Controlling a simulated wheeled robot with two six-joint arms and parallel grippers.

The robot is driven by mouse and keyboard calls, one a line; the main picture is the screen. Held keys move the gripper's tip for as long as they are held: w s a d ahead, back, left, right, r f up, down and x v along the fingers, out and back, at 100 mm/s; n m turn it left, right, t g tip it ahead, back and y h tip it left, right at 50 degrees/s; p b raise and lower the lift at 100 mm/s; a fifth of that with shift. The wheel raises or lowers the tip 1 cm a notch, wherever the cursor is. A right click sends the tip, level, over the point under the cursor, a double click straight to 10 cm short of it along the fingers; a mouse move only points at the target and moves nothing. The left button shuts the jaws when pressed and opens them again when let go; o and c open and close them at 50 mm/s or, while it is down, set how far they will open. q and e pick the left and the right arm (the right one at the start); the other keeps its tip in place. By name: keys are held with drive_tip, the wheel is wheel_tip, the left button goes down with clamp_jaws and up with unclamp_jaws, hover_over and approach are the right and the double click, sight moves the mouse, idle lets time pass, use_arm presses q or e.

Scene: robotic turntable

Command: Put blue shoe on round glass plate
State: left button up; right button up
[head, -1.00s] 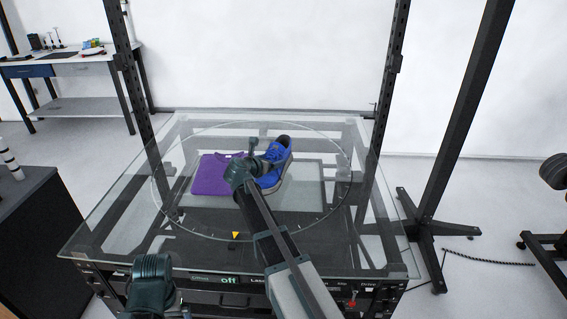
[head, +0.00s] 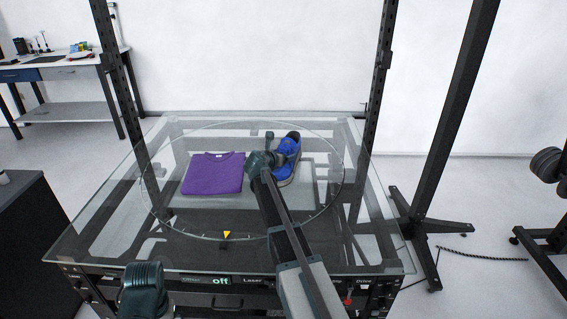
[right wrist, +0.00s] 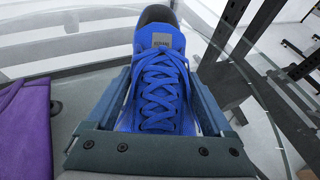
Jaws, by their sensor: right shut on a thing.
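The blue shoe (head: 288,150) is at the right part of the round glass plate (head: 200,229), beside a folded purple shirt. In the right wrist view the shoe (right wrist: 160,85) fills the middle, laces up, with its heel opening at the top. My right gripper (head: 272,150) is at the shoe, with its two fingers (right wrist: 163,105) along the shoe's sides, shut on it. Whether the sole touches the glass cannot be told.
The folded purple shirt (head: 213,175) lies on the plate just left of the shoe. Dark upright posts (head: 369,110) stand at the glass table's sides. The plate's front part is clear. A workbench (head: 62,66) stands far left.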

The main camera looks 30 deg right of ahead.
drive_tip(key=shift+f+b, duration=0.4)
drive_tip(key=shift+f, duration=0.5)
drive_tip(key=shift+r, duration=0.15)
drive_tip(key=o, duration=1.5)
use_arm(q)
drive_tip(key=shift+f, duration=0.8)
use_arm(e)
drive_tip(key=p+v, duration=0.4)
drive_tip(key=v, duration=0.7)
drive_tip(key=shift+d+p, duration=0.15)
drive_tip(key=shift+p, duration=0.15)
use_arm(q)
drive_tip(key=shift+r, duration=2.3)
use_arm(e)
drive_tip(key=shift+s+a+r, duration=0.25)
drive_tip(key=shift+s+a, duration=0.1)
drive_tip(key=shift+a, duration=0.15)
